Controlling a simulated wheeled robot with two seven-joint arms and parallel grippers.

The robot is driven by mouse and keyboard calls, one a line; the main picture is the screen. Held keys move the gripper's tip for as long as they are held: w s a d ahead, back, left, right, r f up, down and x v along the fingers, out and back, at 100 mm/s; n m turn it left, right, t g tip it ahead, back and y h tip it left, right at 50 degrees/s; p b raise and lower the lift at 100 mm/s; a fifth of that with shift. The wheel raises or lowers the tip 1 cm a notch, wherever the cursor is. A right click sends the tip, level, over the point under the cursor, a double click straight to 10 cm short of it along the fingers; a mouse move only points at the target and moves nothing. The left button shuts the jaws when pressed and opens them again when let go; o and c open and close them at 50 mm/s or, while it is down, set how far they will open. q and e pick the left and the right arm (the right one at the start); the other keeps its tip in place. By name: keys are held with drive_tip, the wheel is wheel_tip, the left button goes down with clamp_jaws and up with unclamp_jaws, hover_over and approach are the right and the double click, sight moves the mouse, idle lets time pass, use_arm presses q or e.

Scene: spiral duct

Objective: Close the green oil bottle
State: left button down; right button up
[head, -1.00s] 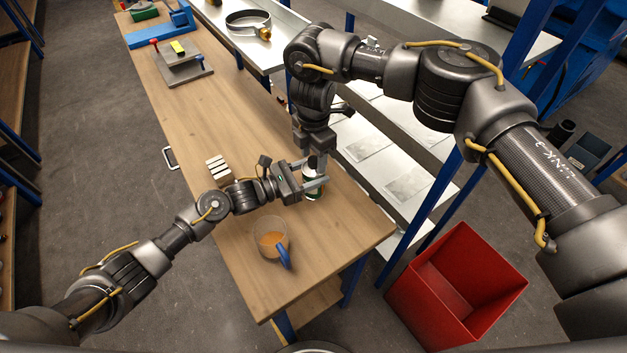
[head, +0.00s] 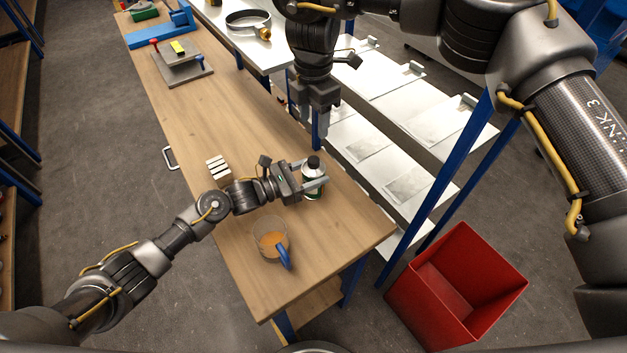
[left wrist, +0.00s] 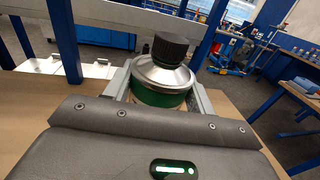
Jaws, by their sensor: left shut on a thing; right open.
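The green oil bottle (head: 312,182) stands upright on the wooden workbench. In the left wrist view the bottle (left wrist: 163,88) shows a green body, a silver shoulder and a black cap (left wrist: 170,48) on its top. The black cap also shows in the head view (head: 313,162). My left gripper (head: 315,184) is shut on the bottle's body from the left, one finger on each side. My right gripper (head: 318,122) is open and empty, pointing down above and behind the bottle, clear of the cap. How tightly the cap sits cannot be told.
A red bin (head: 455,285) is on the floor at right. Metal shelves (head: 385,165) stand behind the bench.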

use_arm(q)
drive_tip(key=shift+c, duration=2.2)
unclamp_jaws()
drive_tip(key=b+v, duration=0.4)
drive_tip(key=v, duration=0.6)
drive_tip(key=shift+f, duration=0.15)
use_arm(e)
wheel_tip(320, 180, down, 4)
drive_tip(key=shift+f, duration=0.1)
use_arm(q)
drive_tip(key=shift+s+a, duration=0.15)
drive_tip(key=shift+a, duration=0.2)
